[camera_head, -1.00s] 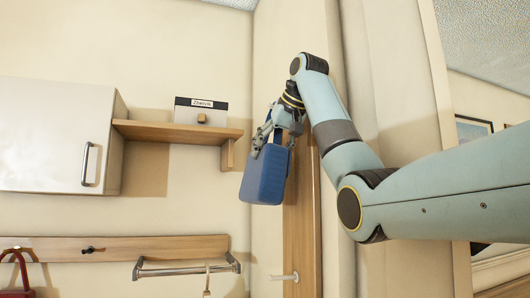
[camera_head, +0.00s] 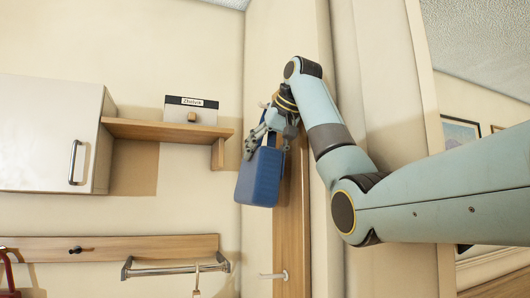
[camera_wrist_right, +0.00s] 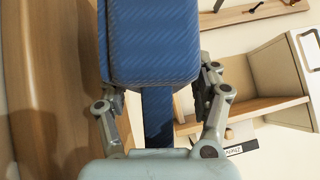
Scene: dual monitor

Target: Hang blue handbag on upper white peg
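The blue handbag (camera_head: 258,178) hangs upright from my right gripper (camera_head: 267,138), in front of the wooden strip at the wall corner. In the right wrist view, the ribbed bag body (camera_wrist_right: 152,45) and its darker strap (camera_wrist_right: 157,115) lie between the fingers of my right gripper (camera_wrist_right: 158,95), which is shut on the bag. A small pale tip, apparently the upper white peg (camera_head: 263,104), shows just left of my right wrist, above the bag. It is mostly hidden. A lower white peg (camera_head: 274,275) is bare below the bag. My left gripper is not in view.
A wooden shelf (camera_head: 165,131) with a labelled box (camera_head: 191,110) stands left of the bag, beside a white cabinet (camera_head: 45,135). Below are a wooden hook rail (camera_head: 130,247), a metal rail (camera_head: 172,270) and part of a red bag (camera_head: 10,275).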

